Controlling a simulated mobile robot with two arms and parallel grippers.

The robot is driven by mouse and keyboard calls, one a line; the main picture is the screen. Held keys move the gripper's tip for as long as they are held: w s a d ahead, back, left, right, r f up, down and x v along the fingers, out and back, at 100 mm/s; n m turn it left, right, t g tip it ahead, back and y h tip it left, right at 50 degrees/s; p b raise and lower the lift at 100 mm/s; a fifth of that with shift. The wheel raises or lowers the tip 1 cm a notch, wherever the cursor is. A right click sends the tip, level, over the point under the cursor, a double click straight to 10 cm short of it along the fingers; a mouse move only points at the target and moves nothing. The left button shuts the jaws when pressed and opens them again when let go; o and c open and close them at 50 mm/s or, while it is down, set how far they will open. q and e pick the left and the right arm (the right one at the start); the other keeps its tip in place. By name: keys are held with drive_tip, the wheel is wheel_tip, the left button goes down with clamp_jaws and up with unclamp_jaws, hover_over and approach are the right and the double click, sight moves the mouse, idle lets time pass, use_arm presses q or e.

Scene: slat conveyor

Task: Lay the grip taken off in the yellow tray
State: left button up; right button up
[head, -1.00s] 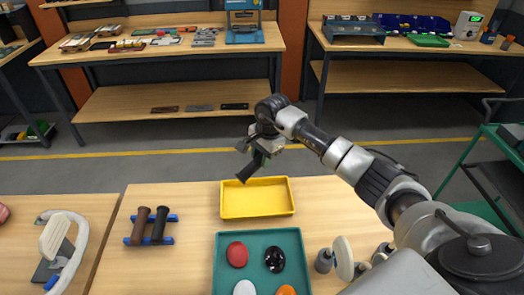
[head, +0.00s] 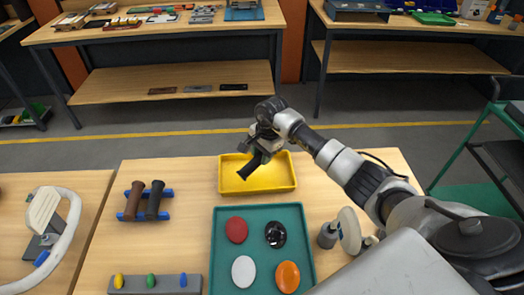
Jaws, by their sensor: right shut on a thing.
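The yellow tray (head: 282,188) stands at the back middle of the near wooden table. My right gripper (head: 256,157) is over it, shut on a dark grip (head: 248,170). The grip slants down to the left and appears against the tray's inside; I cannot tell whether it touches the floor of the tray. A brown grip (head: 135,193) and a darker grip (head: 155,198) rest side by side on a blue rack (head: 165,215) to the left. My left gripper is out of view.
A teal tray (head: 256,212) with several coloured oval pieces sits just in front of the yellow tray. A grey strip (head: 192,284) with coloured knobs lies at front left. A grey-and-cream part (head: 349,232) stands at right. Table between rack and yellow tray is clear.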

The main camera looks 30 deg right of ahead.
drive_tip(key=shift+f, duration=0.35)
drive_tip(key=o, duration=0.9)
drive_tip(key=shift+o, duration=0.2)
wheel_tip(320, 180, up, 11)
drive_tip(key=s+d+b, duration=0.1)
drive_tip(key=b, duration=0.2)
drive_tip(key=shift+d+f, duration=0.15)
drive_tip(key=shift+d, duration=0.1)
